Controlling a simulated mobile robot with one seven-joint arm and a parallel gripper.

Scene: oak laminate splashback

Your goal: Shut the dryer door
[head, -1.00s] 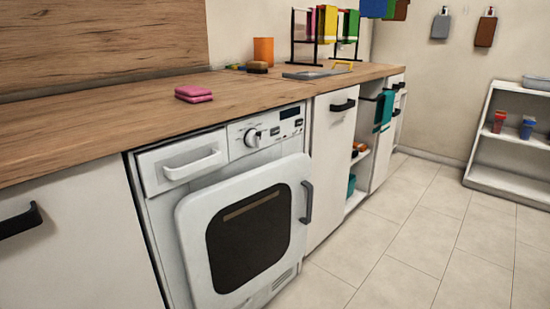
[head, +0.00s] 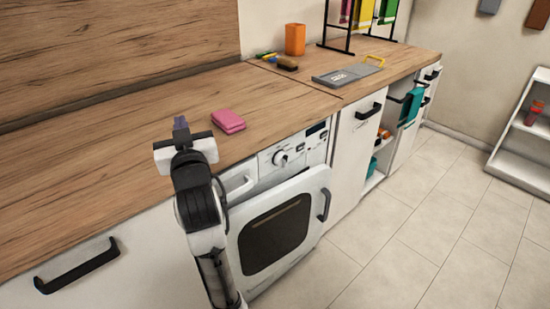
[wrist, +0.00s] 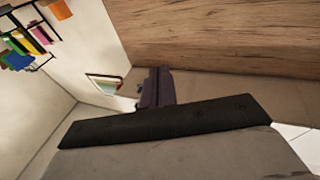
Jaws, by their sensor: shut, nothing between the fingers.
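The dryer (head: 292,155) is a white machine under the wooden worktop. Its white door (head: 312,190) has a dark window (head: 275,234) and a dark handle (head: 325,204) on its right edge. The door stands ajar, its handle side out from the machine front. My gripper (head: 181,124) is shut and empty, raised above the worktop edge, to the left of the door and apart from it. My arm hides the door's left edge and part of the dryer front. In the wrist view, the dark closed fingers (wrist: 156,86) show and the dryer door does not.
A pink sponge (head: 228,121) lies on the worktop (head: 110,125) right of my gripper. A grey board (head: 347,75), an orange cup (head: 295,40) and a black rack stand farther back. A drawer handle (head: 77,265) sticks out at lower left. The tiled floor (head: 400,255) is clear at right.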

